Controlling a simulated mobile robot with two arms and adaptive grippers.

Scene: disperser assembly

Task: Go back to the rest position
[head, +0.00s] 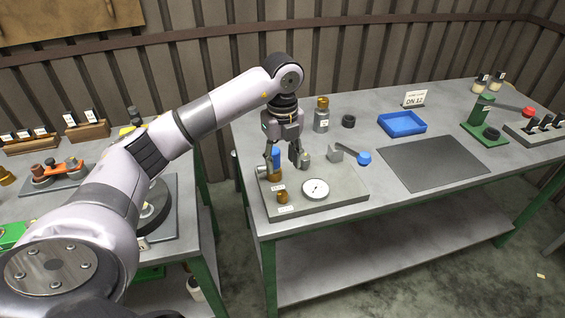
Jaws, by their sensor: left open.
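My left gripper (287,157) hangs from the arm that comes in from the left and points down over the left end of the right-hand table. Its fingers are apart. A part with a blue upper section (276,158) and a brownish lower section stands by the fingers, over the grey plate (340,197). I cannot tell whether the fingers touch it. A small metal part (304,158) is by the right finger. A round white dial gauge (315,188) and a small brown part (282,197) are on the plate in front. My right gripper is not in view.
A grey bottle (321,118), a black ring (348,121), a blue-knobbed lever (350,154), a blue tray (402,124) and a green press (483,122) stand on the table. A dark mat (432,163) is bare. A second table with racks (87,128) lies left, across a gap.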

